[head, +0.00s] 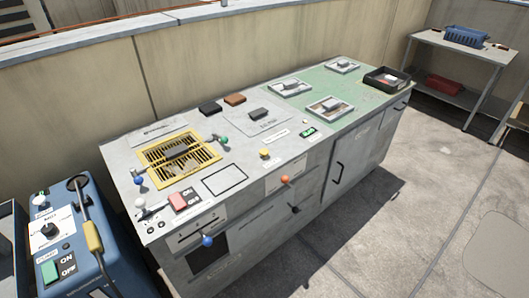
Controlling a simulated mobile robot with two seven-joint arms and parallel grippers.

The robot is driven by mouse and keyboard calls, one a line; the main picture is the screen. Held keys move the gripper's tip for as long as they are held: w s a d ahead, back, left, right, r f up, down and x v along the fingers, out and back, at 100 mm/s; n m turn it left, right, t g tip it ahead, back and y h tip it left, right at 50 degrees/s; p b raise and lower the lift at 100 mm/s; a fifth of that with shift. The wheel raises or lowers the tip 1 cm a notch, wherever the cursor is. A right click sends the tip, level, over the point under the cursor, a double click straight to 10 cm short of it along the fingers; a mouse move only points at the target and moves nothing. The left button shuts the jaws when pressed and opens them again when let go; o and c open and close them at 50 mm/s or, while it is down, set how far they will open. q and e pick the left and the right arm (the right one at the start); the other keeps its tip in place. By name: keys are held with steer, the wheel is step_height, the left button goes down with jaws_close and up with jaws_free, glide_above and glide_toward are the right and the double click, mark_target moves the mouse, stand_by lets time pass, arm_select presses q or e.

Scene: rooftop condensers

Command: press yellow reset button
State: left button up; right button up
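A small yellow button (265,153) sits on the grey top of a long cabinet (150,180), near its front edge and about midway along. It stands apart from the things around it. A pale label lies just behind it, too small to read. I cannot tell whether the button is pressed. Neither of my grippers shows in the head view, and nothing covers the button.
A yellow grille (152,158), a red switch (180,202), an orange knob (285,180) and a green display (308,132) share the cabinet. A black tray (388,79) stands at its far right end. A blue machine (70,250) stands lower left. Floor to the right is clear.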

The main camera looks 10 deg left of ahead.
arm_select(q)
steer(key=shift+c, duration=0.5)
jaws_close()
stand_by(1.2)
